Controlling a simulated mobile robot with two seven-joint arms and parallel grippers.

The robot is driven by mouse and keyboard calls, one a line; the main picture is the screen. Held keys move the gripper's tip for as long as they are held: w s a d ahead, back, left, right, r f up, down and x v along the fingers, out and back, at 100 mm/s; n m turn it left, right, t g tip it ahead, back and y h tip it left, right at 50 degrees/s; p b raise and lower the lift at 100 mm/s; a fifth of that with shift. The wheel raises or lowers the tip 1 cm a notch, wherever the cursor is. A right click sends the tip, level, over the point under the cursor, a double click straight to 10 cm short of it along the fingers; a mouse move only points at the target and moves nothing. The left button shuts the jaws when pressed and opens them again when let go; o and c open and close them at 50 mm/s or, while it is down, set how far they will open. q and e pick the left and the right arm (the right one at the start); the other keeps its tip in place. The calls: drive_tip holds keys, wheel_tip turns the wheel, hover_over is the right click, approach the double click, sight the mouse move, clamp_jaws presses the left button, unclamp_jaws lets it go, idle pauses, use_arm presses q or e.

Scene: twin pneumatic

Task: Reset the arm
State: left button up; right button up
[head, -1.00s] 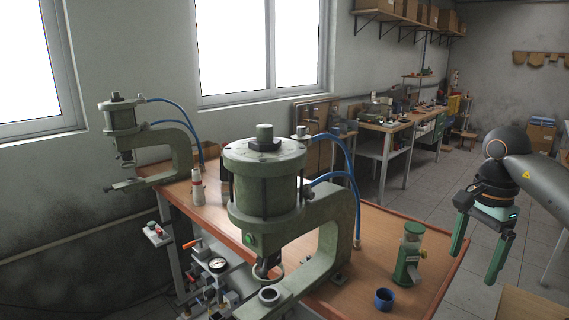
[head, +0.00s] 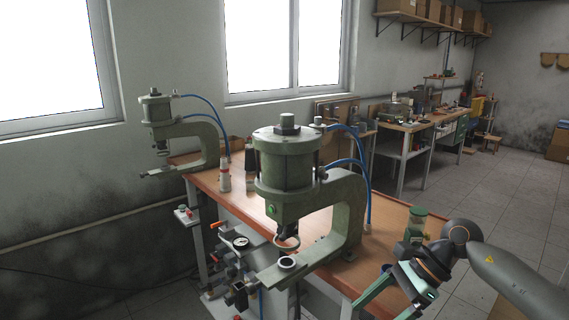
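My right gripper (head: 388,303) comes in from the right at the end of my grey arm, low at the front right edge of the workbench. Its green-edged fingers point down and left and stand apart, with nothing seen between them. The lower fingertips are near or past the bottom edge of the picture. The large green pneumatic press (head: 288,178) stands on the bench left of the gripper, apart from it. A pale ring (head: 287,243) sits under its ram, above a round seat (head: 287,262). My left gripper is not in view.
A second, smaller press (head: 160,120) stands at the back left. A white bottle (head: 224,176) stands between the presses. Open floor (head: 490,190) lies to the right.

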drive_tip(key=s+a+m+t+y, duration=0.3)
drive_tip(key=a+m+t+y, duration=0.2)
drive_tip(key=a+m+y, duration=0.8)
drive_tip(key=d+f+m+t+h, duration=0.3)
drive_tip(key=f+m+t+h, duration=0.35)
drive_tip(key=m, duration=0.75)
drive_tip(key=d+f+m+t+h, duration=0.3)
drive_tip(key=f+m+t+h, duration=0.3)
drive_tip(key=m, duration=0.8)
drive_tip(key=s+d+f+m+g+h, duration=0.2)
drive_tip(key=s+f+m+g+h, duration=0.1)
drive_tip(key=s+f+m, duration=0.2)
drive_tip(key=s+d+f+m+g+h, duration=0.3)
drive_tip(key=s+f+m, duration=0.3)
drive_tip(key=s+f, duration=0.4)
drive_tip(key=shift+s+d+f+g, duration=0.25)
drive_tip(key=shift+d+f+g, duration=0.1)
drive_tip(key=shift+f+g, duration=0.25)
